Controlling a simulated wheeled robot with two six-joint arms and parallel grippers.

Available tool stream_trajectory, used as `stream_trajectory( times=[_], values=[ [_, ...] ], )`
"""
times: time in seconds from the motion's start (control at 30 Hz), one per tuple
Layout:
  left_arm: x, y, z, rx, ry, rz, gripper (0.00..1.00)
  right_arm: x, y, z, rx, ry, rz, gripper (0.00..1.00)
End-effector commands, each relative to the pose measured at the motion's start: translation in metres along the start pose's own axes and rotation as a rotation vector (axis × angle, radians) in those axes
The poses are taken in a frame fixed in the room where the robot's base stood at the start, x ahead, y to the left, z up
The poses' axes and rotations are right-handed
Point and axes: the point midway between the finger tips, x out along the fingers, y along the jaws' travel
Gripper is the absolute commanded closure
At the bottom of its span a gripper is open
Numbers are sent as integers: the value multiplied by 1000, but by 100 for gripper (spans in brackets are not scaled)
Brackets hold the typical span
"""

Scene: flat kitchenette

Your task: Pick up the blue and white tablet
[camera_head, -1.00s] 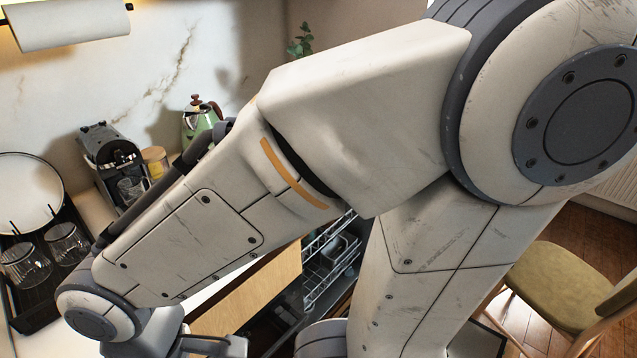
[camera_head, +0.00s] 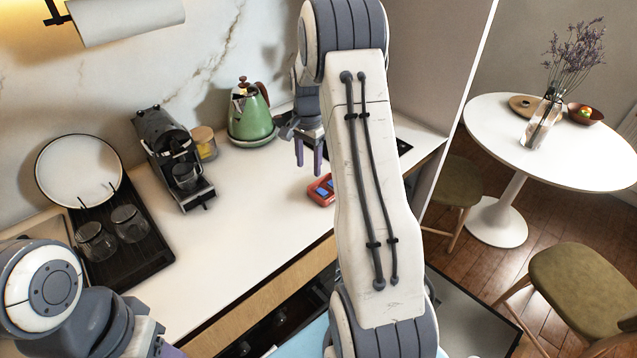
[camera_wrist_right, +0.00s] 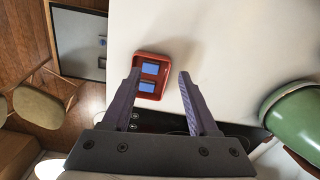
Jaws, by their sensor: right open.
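Two small blue tablets with pale edges lie in a red tray (camera_wrist_right: 168,66) in the right wrist view, one tablet (camera_wrist_right: 150,68) above the other (camera_wrist_right: 147,86). In the head view the tray (camera_head: 318,203) sits on the white counter, with blue tablets (camera_head: 322,191) in it. My right gripper (camera_head: 308,158) is open and empty, pointing down above the counter just behind the tray. In the wrist view the tray shows beyond and between its fingertips (camera_wrist_right: 159,76), nearer the left finger. My left gripper (camera_head: 165,348) is cut off at the bottom left, its fingers mostly hidden.
A green kettle (camera_head: 250,118) stands close left of my right gripper. A coffee machine (camera_head: 175,155), a yellow jar (camera_head: 204,142) and a black rack (camera_head: 125,250) with glasses are farther left. Middle counter is clear. A round table (camera_head: 500,120) and chairs stand right.

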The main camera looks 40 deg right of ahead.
Motion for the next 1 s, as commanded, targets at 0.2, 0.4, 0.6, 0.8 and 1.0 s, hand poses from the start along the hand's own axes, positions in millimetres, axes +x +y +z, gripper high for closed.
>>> stream_trajectory(
  times=[0.2, 0.4, 0.6, 0.8, 1.0],
  values=[
    [-12, 1, 0, 0, 0, 0, 50, 20, 12, -34, 126, -2, 9, 40],
    [-20, 1, -1, -1, 0, 0, 50, 50, 12, -33, 122, -1, 8, 40],
    [-26, 2, -1, -1, 0, 0, 50, 64, 12, -33, 121, 0, 6, 40],
    [-47, 3, -2, 0, 0, 0, 50, 89, 16, -35, 120, -2, 9, 40],
    [-50, 4, -3, 2, 0, 0, 50, 110, 15, -35, 120, 1, 5, 40]
  ],
)
